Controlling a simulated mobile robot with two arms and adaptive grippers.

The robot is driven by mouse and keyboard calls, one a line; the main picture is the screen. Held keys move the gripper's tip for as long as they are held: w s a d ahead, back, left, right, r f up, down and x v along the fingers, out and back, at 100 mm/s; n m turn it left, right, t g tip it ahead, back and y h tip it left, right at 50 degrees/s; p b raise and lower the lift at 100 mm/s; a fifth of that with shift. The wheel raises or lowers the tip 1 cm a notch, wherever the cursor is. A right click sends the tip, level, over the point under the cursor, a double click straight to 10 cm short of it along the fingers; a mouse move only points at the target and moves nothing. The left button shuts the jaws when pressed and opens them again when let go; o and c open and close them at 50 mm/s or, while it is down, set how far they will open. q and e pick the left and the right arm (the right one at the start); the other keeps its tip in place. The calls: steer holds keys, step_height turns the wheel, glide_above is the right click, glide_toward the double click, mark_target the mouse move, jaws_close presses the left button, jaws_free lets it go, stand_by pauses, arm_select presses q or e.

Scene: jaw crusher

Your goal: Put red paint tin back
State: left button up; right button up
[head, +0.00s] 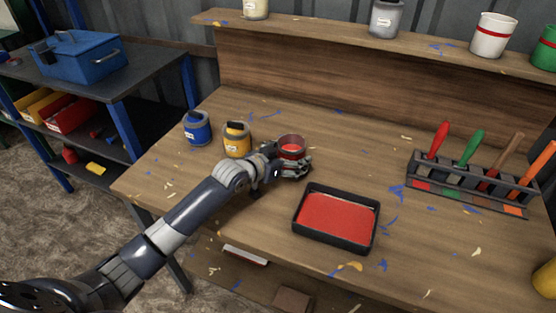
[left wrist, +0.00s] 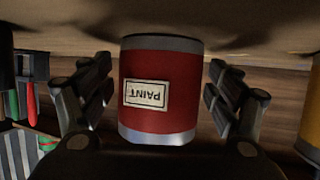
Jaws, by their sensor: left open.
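The red paint tin (head: 291,142) stands upright on the wooden workbench, with red paint showing at its open top. In the left wrist view, which is upside down, the tin (left wrist: 160,115) shows a white PAINT label and grey rims. My left gripper (head: 290,167) is open, with one finger on each side of the tin. Gaps show between both fingers (left wrist: 158,95) and the tin. A black tray with red paint (head: 336,215) lies to the right of the gripper. My right gripper is not in view.
A yellow tin (head: 237,140) and a blue tin (head: 197,128) stand left of the red one. A raised shelf (head: 330,39) at the back holds more tins. A brush rack (head: 465,190) stands at right. The bench behind the red tin is clear.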

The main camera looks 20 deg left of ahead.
arm_select(q)
steer(key=v, duration=1.1)
steer(key=shift+s, duration=0.3)
steer(key=shift+r, duration=0.1)
